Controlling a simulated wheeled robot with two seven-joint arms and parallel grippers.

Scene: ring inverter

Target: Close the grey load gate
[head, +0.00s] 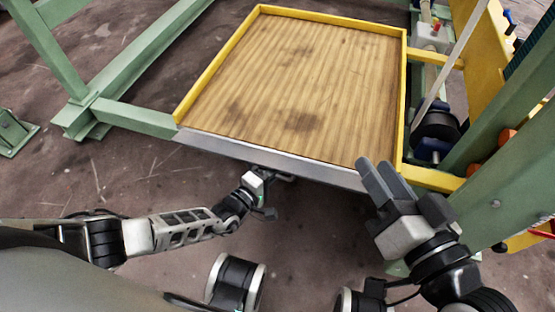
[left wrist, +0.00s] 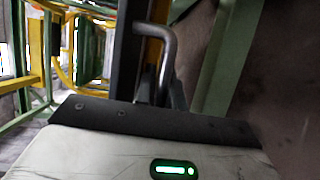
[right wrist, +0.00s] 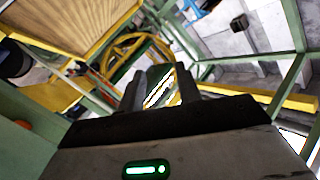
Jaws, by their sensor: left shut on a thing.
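The grey load gate (head: 270,157) shows in the head view as a narrow metal strip along the near edge of the wooden platform (head: 300,85). My left gripper (head: 284,178) is at the underside of this strip, partly hidden by it. In the left wrist view a bent grey metal handle (left wrist: 168,45) rises at the left fingers (left wrist: 160,90), which are shut on it. My right gripper (head: 400,188) is at the right end of the gate, just in front of the platform corner. Its fingers are apart and empty in the right wrist view (right wrist: 160,92).
A yellow rim (head: 330,18) borders the platform's other sides. Green frame beams (head: 140,119) stand at the left. A green post (head: 500,180) and yellow machine parts (head: 432,180) stand close beside my right arm. The floor (head: 140,185) in front of the gate is bare.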

